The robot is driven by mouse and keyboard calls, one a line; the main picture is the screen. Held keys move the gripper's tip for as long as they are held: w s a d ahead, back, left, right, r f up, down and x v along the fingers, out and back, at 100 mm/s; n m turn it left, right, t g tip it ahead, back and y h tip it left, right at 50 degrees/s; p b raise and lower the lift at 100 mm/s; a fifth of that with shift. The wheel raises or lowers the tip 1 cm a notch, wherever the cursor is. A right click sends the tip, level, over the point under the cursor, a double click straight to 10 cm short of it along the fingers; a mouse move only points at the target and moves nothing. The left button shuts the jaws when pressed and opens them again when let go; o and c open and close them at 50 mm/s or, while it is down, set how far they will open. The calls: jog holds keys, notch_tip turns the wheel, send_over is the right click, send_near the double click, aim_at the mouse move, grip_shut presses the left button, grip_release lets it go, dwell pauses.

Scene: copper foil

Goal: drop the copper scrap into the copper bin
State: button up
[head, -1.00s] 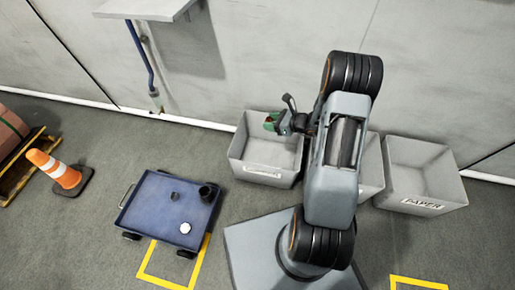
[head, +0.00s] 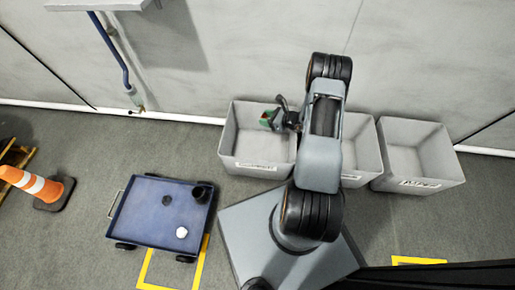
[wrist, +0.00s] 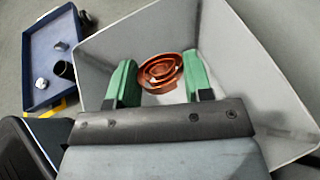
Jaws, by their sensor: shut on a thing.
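My gripper (head: 269,119) is over the left grey bin (head: 246,146), near its back right part. In the wrist view its two green fingers are closed on the copper scrap (wrist: 160,71), a coil of nested orange-brown loops. The bin's pale inner walls (wrist: 236,52) surround the scrap in the wrist view. A label is on the bin's front, too blurred to read.
Two more grey bins stand to the right, the middle one (head: 362,157) partly behind my arm and the right one (head: 418,160). A blue cart (head: 150,215) with small items is at the left.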

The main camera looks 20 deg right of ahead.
notch_tip(320, 180, down, 2)
jog(key=shift+f+b, duration=0.1)
jog(key=shift+b, duration=0.35)
jog(key=o, duration=1)
jog(key=shift+c, duration=0.2)
jog(key=shift+s+d, duration=0.1)
jog(key=p+v, duration=0.4)
jog(key=v, duration=0.9)
jog(key=shift+s+r, duration=0.2)
jog(key=shift+r, duration=0.2)
jog(key=shift+d, duration=0.2)
